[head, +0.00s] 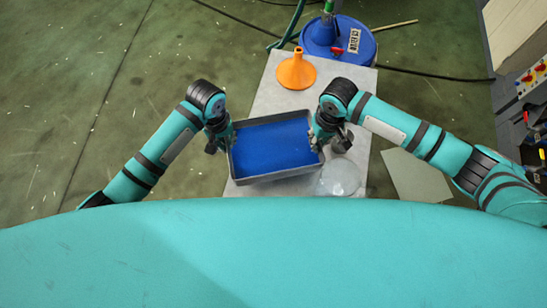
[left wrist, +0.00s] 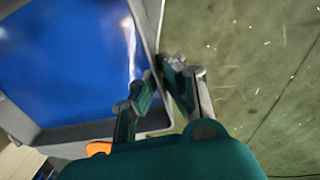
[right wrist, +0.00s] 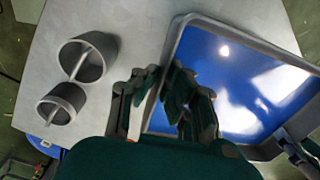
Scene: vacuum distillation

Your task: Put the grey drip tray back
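The grey drip tray (head: 276,178) has grey walls and a blue inside. It is over the grey-white table, its left side reaching the table's left edge; I cannot tell whether it rests on it or is held just above. My left gripper (head: 220,139) is at its left wall; in the left wrist view the fingers (left wrist: 160,85) pinch the tray's rim (left wrist: 147,22). My right gripper (head: 328,138) is at its right wall; in the right wrist view the fingers (right wrist: 163,88) close around the rim (right wrist: 230,25) from both sides.
An orange funnel (head: 296,70) stands on the table (head: 262,92) behind the tray. A blue drum (head: 322,36) stands beyond. A clear round piece (head: 340,178) is near the right front corner. Two grey cup-like pieces (right wrist: 88,57) lie beside my right gripper. Floor is open at left.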

